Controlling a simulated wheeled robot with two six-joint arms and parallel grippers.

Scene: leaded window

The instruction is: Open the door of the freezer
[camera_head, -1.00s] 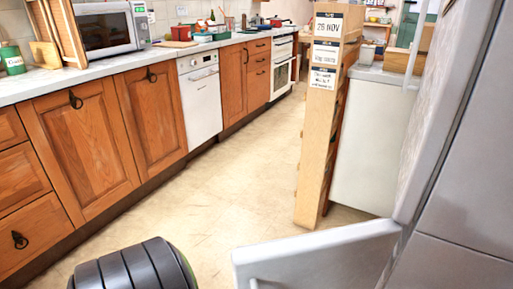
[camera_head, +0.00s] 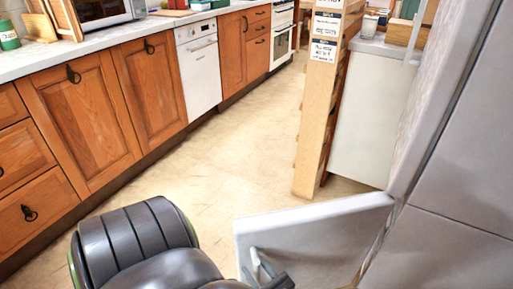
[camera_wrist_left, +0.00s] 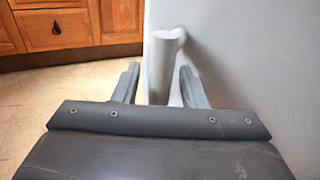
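The grey freezer's lower door (camera_head: 325,240) stands swung out from the body at the lower right of the head view, with its handle on the face towards me. My left gripper (camera_head: 268,272) is at that handle (camera_head: 254,260), low in the head view. In the left wrist view, the two fingers of my left gripper (camera_wrist_left: 160,88) are apart. Contact with the handle cannot be made out. The door face (camera_wrist_left: 245,65) fills the right side. My right gripper is not in view.
A tall wooden unit with paper labels (camera_head: 318,110) and a pale cabinet (camera_head: 370,110) stand behind the door. Wooden cupboards (camera_head: 75,120) and a white dishwasher (camera_head: 198,75) line the left. The floor (camera_head: 235,150) between is clear.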

